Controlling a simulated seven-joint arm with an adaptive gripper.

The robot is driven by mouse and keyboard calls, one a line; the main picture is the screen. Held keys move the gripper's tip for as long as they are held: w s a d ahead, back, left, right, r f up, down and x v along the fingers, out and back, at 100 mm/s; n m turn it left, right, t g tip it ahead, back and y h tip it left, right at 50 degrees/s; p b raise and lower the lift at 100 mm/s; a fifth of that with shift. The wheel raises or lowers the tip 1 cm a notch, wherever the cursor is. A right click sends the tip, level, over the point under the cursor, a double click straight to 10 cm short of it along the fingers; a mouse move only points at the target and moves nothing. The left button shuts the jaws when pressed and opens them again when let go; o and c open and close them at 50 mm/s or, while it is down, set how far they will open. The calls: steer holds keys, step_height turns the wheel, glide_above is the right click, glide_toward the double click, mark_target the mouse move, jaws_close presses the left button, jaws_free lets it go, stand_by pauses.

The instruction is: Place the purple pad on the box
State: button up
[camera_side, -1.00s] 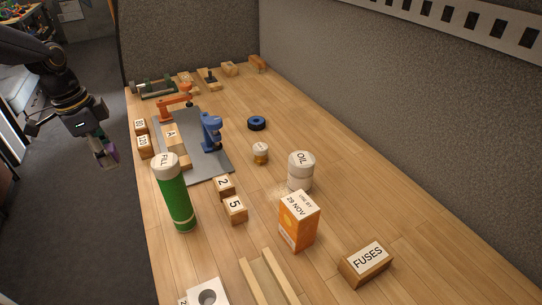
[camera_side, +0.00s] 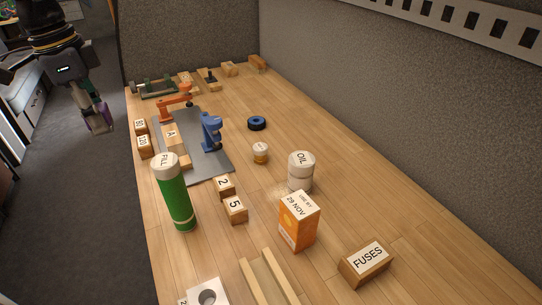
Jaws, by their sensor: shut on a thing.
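My gripper (camera_side: 98,116) is at the upper left, off the left edge of the bench and above the grey floor. It is shut on the purple pad (camera_side: 101,122), which hangs below the fingers. The pad is far from both. The fingertips are small and partly hidden by the pad.
Wooden blocks (camera_side: 235,211), a white OIL jar (camera_side: 300,172), a blue clamp (camera_side: 211,132) on a grey mat (camera_side: 214,167) and an orange clamp (camera_side: 174,104) stand between.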

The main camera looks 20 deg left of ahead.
steer(key=d, duration=0.3)
steer(key=w+d, duration=0.1)
steer(key=d, duration=0.6)
steer(key=shift+w+d+r, duration=0.1)
steer(key=shift+w+d, duration=0.15)
steer(key=shift+d, duration=0.1)
steer(key=s+d, duration=0.4)
steer(key=d, duration=0.5)
steer(key=s+d, duration=0.4)
steer(key=d, duration=0.5)
steer(key=s+d, duration=0.4)
steer(key=d, duration=0.6)
glide_above(357, 263)
steer(key=s+a, duration=0.1)
step_height(357, 263, down, 14)
steer(key=shift+f, duration=0.15)
steer(key=shift+w+d+f, duration=0.35)
steer(key=shift+d+f, duration=0.05)
steer(key=shift+f, duration=1.7)
